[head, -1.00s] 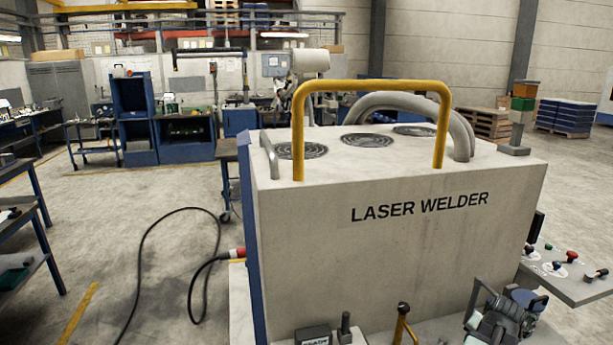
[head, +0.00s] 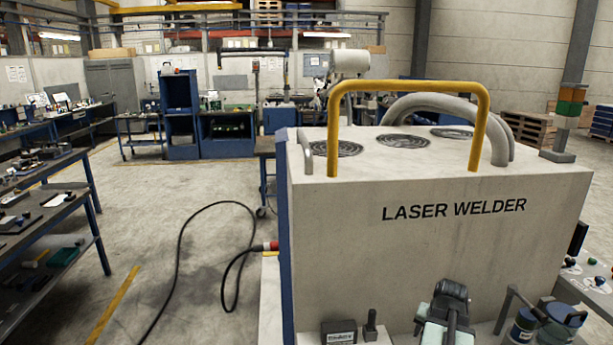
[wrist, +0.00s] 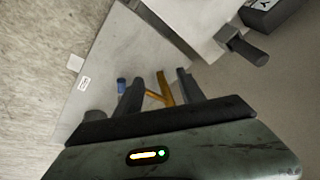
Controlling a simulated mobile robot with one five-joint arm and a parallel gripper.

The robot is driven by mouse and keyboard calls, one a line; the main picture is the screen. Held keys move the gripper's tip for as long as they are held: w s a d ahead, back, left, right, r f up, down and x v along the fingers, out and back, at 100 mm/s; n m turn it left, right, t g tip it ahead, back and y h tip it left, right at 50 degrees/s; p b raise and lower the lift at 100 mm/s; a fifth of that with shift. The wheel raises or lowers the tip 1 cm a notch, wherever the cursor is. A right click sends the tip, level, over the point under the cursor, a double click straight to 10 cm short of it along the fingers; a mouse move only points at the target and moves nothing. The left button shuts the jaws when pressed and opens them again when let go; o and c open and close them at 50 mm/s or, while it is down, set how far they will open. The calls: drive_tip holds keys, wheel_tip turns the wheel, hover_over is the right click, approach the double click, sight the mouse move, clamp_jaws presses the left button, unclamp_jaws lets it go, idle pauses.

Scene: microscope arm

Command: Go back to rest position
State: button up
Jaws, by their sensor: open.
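My gripper (wrist: 159,88) shows in the wrist view with its two dark fingers apart. A yellow lever-like part (wrist: 163,90) shows in the gap between the fingers. I cannot tell whether the fingers touch it. In the head view my arm's dark and pale green end (head: 449,310) is low in the picture, in front of the laser welder (head: 420,255). The fingertips cannot be made out there.
A black box (head: 338,332) and a dark knob (head: 370,322) sit left of my arm. Blue containers (head: 565,322) stand right of it. A yellow handle (head: 408,87) tops the welder. A black cable (head: 178,260) lies on open floor at left.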

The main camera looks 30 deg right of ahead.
drive_tip(key=w+a+n+y, duration=0.1)
drive_tip(key=w+a+n, duration=0.2)
drive_tip(key=w+a, duration=0.5)
drive_tip(key=w+a+f+n+g, duration=0.15)
drive_tip(key=w+a, duration=0.25)
drive_tip(key=a, duration=0.9)
drive_tip(key=w+a+r+n+y, duration=0.1)
drive_tip(key=w+a+n, duration=0.4)
drive_tip(key=a, duration=0.5)
drive_tip(key=w+a+n, duration=0.2)
drive_tip(key=a+n, duration=0.1)
drive_tip(key=a, duration=1.5)
drive_tip(key=s+f+g+b, duration=0.1)
drive_tip(key=s+f+b, duration=0.2)
drive_tip(key=f+b, duration=0.3)
drive_tip(key=shift+a+f+b, duration=0.2)
drive_tip(key=shift+f+b, duration=0.2)
drive_tip(key=shift+f, duration=0.35)
drive_tip(key=shift+s+g, duration=0.1)
drive_tip(key=shift+g, duration=0.15)
